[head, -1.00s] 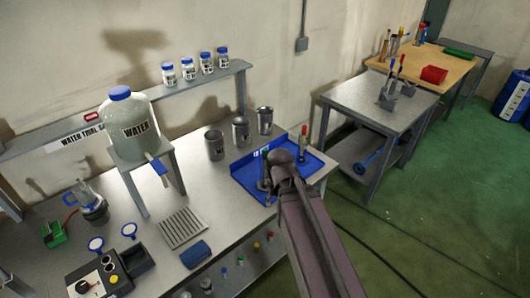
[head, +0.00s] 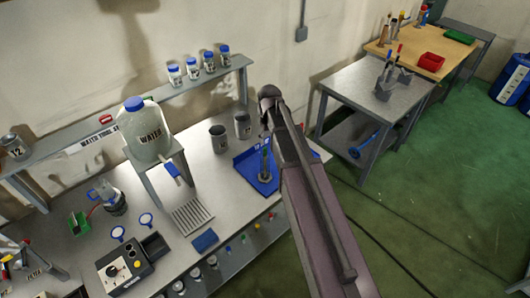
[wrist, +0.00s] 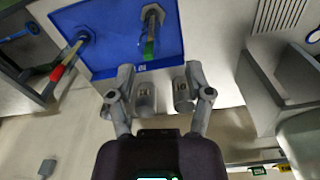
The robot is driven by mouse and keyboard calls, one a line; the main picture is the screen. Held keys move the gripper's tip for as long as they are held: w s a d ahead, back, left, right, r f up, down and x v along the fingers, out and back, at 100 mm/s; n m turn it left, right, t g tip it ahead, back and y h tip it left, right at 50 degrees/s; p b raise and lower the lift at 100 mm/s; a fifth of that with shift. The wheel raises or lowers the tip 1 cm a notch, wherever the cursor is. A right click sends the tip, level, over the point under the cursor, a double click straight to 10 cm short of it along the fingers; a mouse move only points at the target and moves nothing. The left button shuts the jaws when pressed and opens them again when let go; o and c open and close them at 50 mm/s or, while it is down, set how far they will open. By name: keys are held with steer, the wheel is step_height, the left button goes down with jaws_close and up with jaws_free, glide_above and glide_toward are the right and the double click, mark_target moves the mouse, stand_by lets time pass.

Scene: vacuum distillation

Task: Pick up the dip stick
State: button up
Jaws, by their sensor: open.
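A blue tray (head: 248,176) lies on the metal bench and also shows in the wrist view (wrist: 110,55). A metal stick with a green end (wrist: 150,42) stands in it; the head view shows it (head: 265,165) beside my arm. A second stick with a red and yellow end (wrist: 66,63) shows at the tray's left in the wrist view; my arm hides it in the head view. I cannot tell which stick is the dip stick. My gripper (wrist: 164,96) is open and empty, its fingers over the tray's lower edge in the wrist view, apart from both sticks.
Metal cups (head: 219,139) stand behind the tray. A white water container (head: 146,132) on a stand, a slotted rack (head: 193,215) and a shelf of jars (head: 208,62) are to the left. A grey side table (head: 370,95) is right of the bench.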

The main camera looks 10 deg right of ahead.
steer(key=n, duration=0.2)
glide_above(265, 148)
steer(key=shift+w+d+r, duration=0.15)
steer(key=shift+w+r, duration=0.05)
steer(key=shift+w, duration=0.05)
steer(key=shift+f, duration=0.1)
step_height(265, 148, down, 8)
steer(key=b, duration=0.8)
steer(key=shift+f, duration=0.25)
steer(key=shift+f+b, duration=0.1)
steer(key=shift+b, duration=0.25)
steer(key=shift+s+f+b, duration=0.15)
steer(key=shift+f+b, duration=2.35)
jaws_close()
